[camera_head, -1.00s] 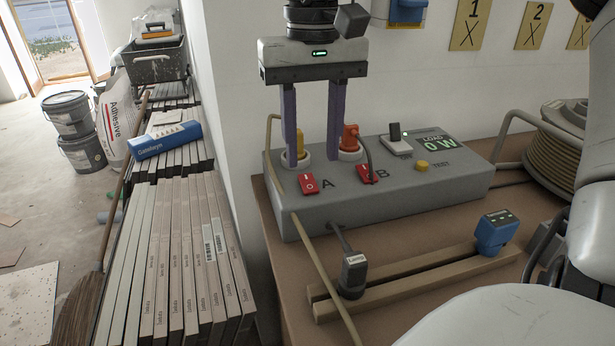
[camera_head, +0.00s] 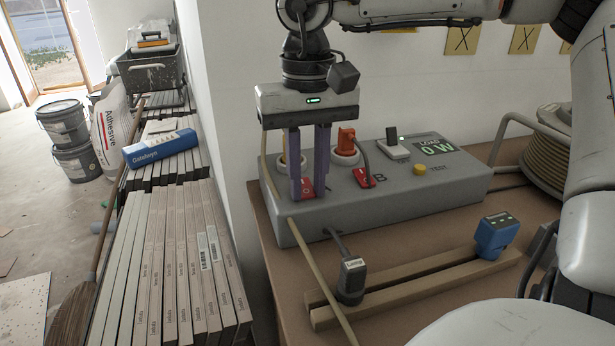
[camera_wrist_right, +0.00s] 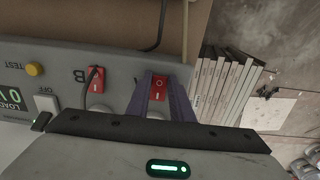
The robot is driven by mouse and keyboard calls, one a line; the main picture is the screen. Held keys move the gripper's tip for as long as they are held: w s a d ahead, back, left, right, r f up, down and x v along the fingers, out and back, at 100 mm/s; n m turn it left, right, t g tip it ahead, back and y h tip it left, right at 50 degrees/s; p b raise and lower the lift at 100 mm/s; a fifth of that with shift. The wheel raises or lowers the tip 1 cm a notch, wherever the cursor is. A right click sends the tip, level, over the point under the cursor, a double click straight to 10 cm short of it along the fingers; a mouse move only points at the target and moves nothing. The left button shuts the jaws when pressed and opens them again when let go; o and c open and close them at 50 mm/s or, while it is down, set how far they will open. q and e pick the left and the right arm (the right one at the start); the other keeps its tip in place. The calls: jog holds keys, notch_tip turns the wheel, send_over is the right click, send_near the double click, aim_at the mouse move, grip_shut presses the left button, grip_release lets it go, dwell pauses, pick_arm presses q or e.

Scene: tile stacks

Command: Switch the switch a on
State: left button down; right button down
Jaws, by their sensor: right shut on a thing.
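The red switch A (camera_head: 307,185) sits at the left end of the grey power box (camera_head: 400,200), and its label is hidden behind a finger. My right gripper (camera_head: 308,197) points down at it, with its purple fingers shut on the two sides of the switch. In the right wrist view switch A (camera_wrist_right: 159,88) shows between the fingertips, with its O and I marks in view. The red switch B (camera_head: 363,178) is to its right, apart from the gripper. The load display (camera_head: 436,149) reads 0 W. My left gripper is not in view.
An orange plug (camera_head: 346,141) with a cable stands behind the switches. A yellow test button (camera_head: 420,169) and a white switch (camera_head: 393,150) are on the box. A lamp plug (camera_head: 352,280) and a blue plug (camera_head: 495,236) are at wooden rails in front. A cable reel (camera_head: 555,140) is at the right.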

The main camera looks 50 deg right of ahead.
jog(key=r+p, duration=0.1)
jog(key=p, duration=0.2)
jog(key=shift+w+d+g, duration=0.1)
jog(key=shift+g, duration=0.3)
jog(key=shift+w+d+g+y+p, duration=0.1)
jog(key=shift+g+y+p, duration=0.3)
jog(key=shift+p, duration=0.5)
jog(key=shift+w+d+f+g+y+p, duration=0.1)
jog(key=shift+w+g+y+p, duration=0.3)
jog(key=shift+p, duration=0.7)
jog(key=shift+d+f+g+y+p, duration=0.15)
jog(key=shift+g+y+p, duration=0.2)
jog(key=shift+g, duration=0.35)
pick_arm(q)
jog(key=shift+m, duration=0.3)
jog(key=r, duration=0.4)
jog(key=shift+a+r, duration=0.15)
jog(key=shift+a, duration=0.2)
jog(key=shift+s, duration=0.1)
